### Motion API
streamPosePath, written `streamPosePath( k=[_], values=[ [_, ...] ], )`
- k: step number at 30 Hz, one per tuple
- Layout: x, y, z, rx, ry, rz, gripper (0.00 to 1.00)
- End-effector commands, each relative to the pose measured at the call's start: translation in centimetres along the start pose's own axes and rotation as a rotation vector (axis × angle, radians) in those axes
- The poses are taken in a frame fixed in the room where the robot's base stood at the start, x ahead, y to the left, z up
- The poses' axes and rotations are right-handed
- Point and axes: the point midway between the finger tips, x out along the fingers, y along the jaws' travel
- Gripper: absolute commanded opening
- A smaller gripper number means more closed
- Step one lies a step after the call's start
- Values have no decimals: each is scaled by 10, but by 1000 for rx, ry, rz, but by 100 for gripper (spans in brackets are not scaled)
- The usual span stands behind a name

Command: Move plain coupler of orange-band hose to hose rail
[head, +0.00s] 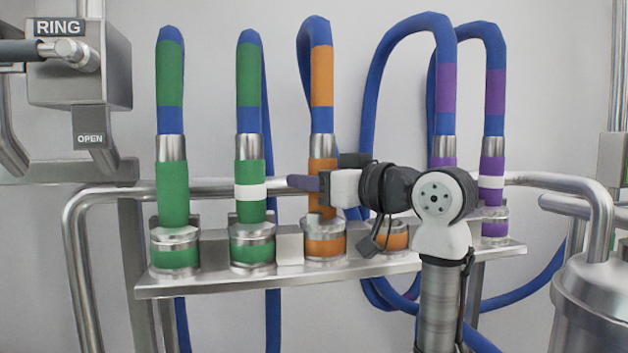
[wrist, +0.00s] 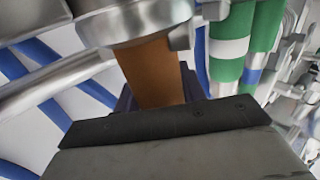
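The orange-band hose (head: 321,75) arches down to an orange coupler (head: 323,165) with no white band visible on it. The coupler stands upright at an orange-banded socket (head: 324,243) on the steel hose rail (head: 290,250); its lower end meets the socket's grey top, though full seating is hard to tell. My gripper (head: 308,183) reaches in from the right, one dark finger crossing in front of the coupler. In the wrist view the orange coupler (wrist: 152,75) lies between my finger pads. Whether they press on it cannot be told.
A second orange-banded socket (head: 391,236) is partly behind my arm. Green couplers (head: 173,190) stand to the left and purple ones (head: 492,185) to the right. A bent steel pipe (head: 100,195) runs behind. A steel vessel (head: 590,305) is at the lower right.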

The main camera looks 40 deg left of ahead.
Motion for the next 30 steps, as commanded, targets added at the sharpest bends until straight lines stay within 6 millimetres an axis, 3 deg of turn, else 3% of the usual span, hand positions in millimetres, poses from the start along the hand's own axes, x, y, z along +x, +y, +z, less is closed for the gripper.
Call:
streamPosePath(
  k=[1, 5, 17, 30],
  values=[
    [0, 0, 0, 0, 0, 0, 47],
    [0, 0, 0, 0, -1, 0, 64],
    [-9, 1, 2, 0, 0, 2, 65],
    [-101, 0, 3, -1, 0, 3, 65]
  ],
)
